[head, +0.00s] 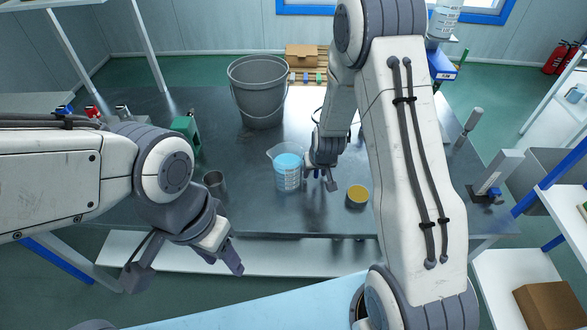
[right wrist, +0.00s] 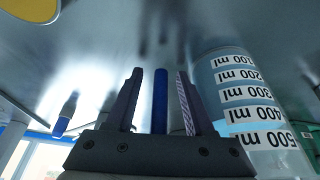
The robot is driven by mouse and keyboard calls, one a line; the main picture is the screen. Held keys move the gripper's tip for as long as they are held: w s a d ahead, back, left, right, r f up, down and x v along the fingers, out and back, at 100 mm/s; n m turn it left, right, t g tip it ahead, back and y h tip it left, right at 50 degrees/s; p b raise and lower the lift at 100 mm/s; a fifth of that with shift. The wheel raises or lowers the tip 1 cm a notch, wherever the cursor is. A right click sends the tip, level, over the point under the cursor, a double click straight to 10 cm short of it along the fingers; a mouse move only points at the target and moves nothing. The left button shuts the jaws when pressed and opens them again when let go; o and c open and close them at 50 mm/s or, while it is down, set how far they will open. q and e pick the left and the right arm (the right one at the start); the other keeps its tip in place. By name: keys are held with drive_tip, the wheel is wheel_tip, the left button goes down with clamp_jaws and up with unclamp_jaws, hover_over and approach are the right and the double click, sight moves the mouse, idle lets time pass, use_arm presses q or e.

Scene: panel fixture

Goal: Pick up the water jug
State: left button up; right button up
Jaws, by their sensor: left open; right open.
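The water jug (head: 288,172) is a clear measuring jug with blue water, upright on the metal table, its spout to the left. In the right wrist view the jug (right wrist: 245,95) stands just right of the fingers, its volume labels upside down. My right gripper (head: 320,182) is open at the jug's right side. In the right wrist view a dark blue bar (right wrist: 160,100) shows between its fingers (right wrist: 157,100); it may be the jug's handle, and I cannot tell whether they touch. My left gripper (head: 187,270) is open and empty in front of the table's near edge.
A round tin with yellow contents (head: 357,197) stands right of my right gripper. A metal cup (head: 214,183) stands left of the jug. A large grey bucket (head: 258,95) stands behind it. A green object (head: 187,130) is at the left.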

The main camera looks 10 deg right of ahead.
clamp_jaws()
drive_tip(key=shift+r, duration=0.1)
idle(1.2)
